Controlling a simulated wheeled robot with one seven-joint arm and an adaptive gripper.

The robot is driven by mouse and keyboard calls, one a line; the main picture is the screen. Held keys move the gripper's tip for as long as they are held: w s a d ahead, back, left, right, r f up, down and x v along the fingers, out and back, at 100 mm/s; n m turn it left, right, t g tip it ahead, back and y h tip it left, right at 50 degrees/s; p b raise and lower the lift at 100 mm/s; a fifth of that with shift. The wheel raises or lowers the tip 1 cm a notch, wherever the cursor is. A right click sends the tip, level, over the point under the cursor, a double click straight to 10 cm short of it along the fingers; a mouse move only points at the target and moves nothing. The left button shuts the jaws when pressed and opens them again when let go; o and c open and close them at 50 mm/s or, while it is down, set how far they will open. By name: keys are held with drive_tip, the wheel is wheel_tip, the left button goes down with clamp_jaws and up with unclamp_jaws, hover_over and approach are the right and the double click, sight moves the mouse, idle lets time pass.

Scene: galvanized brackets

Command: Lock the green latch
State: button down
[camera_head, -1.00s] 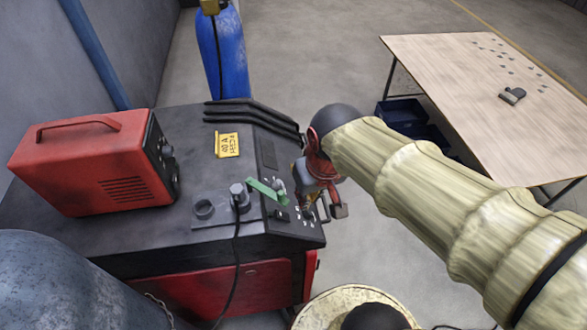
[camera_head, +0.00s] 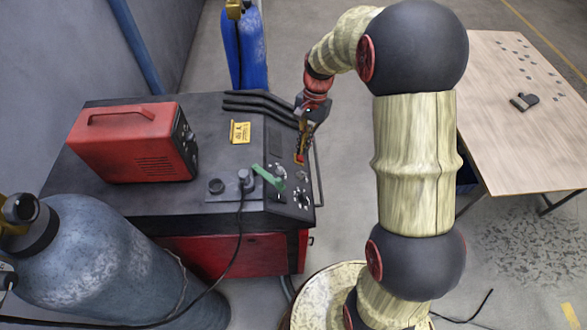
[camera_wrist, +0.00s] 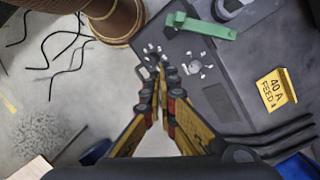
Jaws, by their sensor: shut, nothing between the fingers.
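The green latch (camera_head: 268,178) is a flat bar on the sloped front panel of the dark machine top (camera_head: 150,200). It lies slanted, from upper left to lower right, beside a grey round plug. In the wrist view the latch (camera_wrist: 205,27) runs nearly level at the top, with a taller block at its left end. My gripper (camera_head: 299,160) points down over the panel's far right part, behind and right of the latch and apart from it. In the wrist view its fingertips (camera_wrist: 160,70) meet with nothing held, near small knobs.
A red case (camera_head: 130,145) stands on the machine top. A grey cylinder (camera_head: 110,260) is front left, a blue one (camera_head: 245,50) behind. A wooden table (camera_head: 510,150) stands right.

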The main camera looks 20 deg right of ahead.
drive_tip(key=m, duration=0.1)
drive_tip(key=w+r+m, duration=0.1)
drive_tip(key=shift+w+a+r+m, duration=0.15)
drive_tip(key=shift+r+m, duration=0.1)
drive_tip(key=shift+m, duration=0.15)
drive_tip(key=s+a+f+p, duration=0.2)
drive_tip(key=a+f, duration=0.3)
drive_tip(key=f, duration=0.4)
drive_tip(key=shift+s+a+f+p, duration=0.35)
drive_tip(key=shift+s+p, duration=0.05)
drive_tip(key=shift+s, duration=0.1)
